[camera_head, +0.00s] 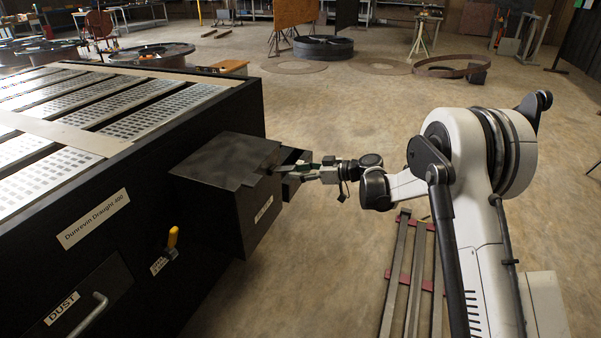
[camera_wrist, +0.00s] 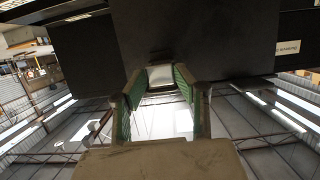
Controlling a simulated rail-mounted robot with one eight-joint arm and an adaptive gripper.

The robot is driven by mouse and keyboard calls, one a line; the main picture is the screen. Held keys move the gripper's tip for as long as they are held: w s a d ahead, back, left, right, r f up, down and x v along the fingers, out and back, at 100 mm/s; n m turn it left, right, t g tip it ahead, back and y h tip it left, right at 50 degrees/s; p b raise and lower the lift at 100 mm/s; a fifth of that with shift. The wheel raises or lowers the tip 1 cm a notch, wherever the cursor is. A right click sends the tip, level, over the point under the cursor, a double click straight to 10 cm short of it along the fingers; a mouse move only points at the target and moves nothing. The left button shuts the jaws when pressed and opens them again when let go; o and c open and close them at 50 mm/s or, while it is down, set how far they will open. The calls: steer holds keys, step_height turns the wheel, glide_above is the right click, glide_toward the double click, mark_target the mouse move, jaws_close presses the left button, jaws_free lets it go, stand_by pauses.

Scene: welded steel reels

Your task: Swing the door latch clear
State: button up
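A dark box (camera_head: 222,172) with a small white label juts from the side of a large black machine (camera_head: 110,215). My gripper (camera_head: 298,168) is at the box's right side, near its top edge. In the wrist view, the green-padded fingers of my gripper (camera_wrist: 162,80) stand apart, with a pale grey block (camera_wrist: 161,75) between their tips against dark panels. I cannot tell whether the fingers press on the block or whether it is part of the latch. The latch itself is not clearly visible in the head view.
A yellow-handled lever (camera_head: 172,238) and a drawer marked DUST with a grey handle (camera_head: 88,315) are on the machine's near face. Steel bars (camera_head: 394,275) lie on the floor below my arm. Open floor lies beyond, with a black reel (camera_head: 323,47) farther back.

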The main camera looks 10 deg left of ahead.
steer(key=o, duration=0.3)
steer(key=v, duration=1.2)
steer(key=shift+w, duration=0.1)
